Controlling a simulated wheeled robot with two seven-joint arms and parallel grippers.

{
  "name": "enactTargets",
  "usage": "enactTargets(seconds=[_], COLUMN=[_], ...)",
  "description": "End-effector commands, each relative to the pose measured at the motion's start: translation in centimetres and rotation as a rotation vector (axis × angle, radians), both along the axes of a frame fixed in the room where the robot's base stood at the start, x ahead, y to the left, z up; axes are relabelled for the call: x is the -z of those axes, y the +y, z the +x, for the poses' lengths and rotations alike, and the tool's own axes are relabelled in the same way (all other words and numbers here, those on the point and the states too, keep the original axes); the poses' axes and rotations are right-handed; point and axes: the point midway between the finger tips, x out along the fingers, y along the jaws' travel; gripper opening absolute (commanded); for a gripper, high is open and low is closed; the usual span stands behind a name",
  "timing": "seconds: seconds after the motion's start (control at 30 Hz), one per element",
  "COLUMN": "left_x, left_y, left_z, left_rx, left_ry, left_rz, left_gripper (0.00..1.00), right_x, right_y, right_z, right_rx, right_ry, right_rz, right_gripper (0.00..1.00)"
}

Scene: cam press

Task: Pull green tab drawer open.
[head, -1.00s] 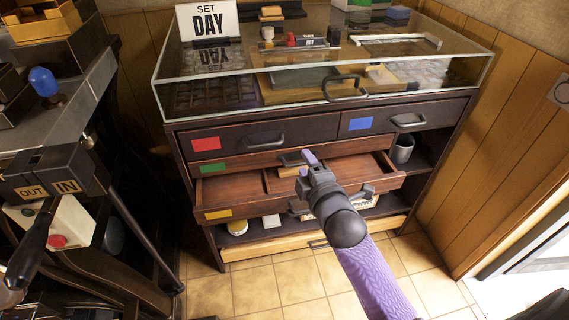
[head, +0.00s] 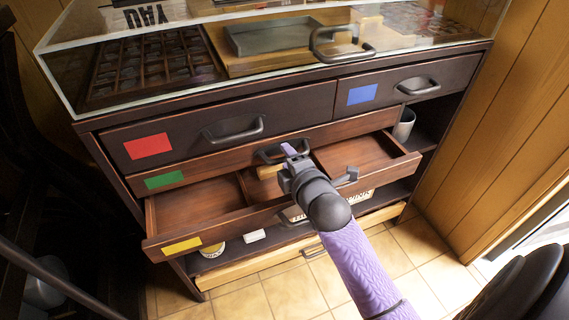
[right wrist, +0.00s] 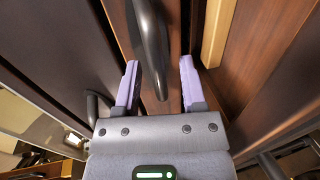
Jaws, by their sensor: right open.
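The green tab (head: 165,180) marks a narrow wooden drawer front (head: 215,163) in the dark cabinet, just under the red and blue tab drawers. This drawer looks shut or nearly so. Its dark handle (head: 268,156) is at the middle of the front. My right gripper (head: 290,150) is open at that handle. In the right wrist view, the handle (right wrist: 150,50) reaches in between the two purple fingers of my right gripper (right wrist: 160,78), with gaps on both sides. My left gripper is not in view.
The yellow tab drawer (head: 181,245) stands open below, under my right gripper, with a wooden block in it. The red tab drawer (head: 147,146) and blue tab drawer (head: 362,94) are shut above. A glass case tops the cabinet. Tiled floor (head: 400,260) is free in front.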

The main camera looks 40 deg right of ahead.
Motion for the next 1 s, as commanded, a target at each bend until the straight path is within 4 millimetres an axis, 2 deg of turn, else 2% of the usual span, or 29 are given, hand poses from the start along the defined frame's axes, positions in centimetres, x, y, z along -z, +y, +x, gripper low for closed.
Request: enactTargets(seconds=[0.13,0.37,0.6,1.0], left_x=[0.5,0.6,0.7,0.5], left_y=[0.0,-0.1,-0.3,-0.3], left_z=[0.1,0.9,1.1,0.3], left_rx=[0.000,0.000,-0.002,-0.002], left_ry=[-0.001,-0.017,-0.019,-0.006], left_rz=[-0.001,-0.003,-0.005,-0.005], left_gripper=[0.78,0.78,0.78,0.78], right_x=[0.2,0.0,0.1,0.1], right_y=[-0.2,-0.2,-0.2,-0.2], right_z=[0.7,0.7,0.7,0.7], right_rx=[0.000,0.000,0.000,0.000], right_ry=[0.001,0.000,0.000,0.001], right_rz=[0.000,0.000,0.000,0.000], right_gripper=[0.53,0.50,0.00,0.00])
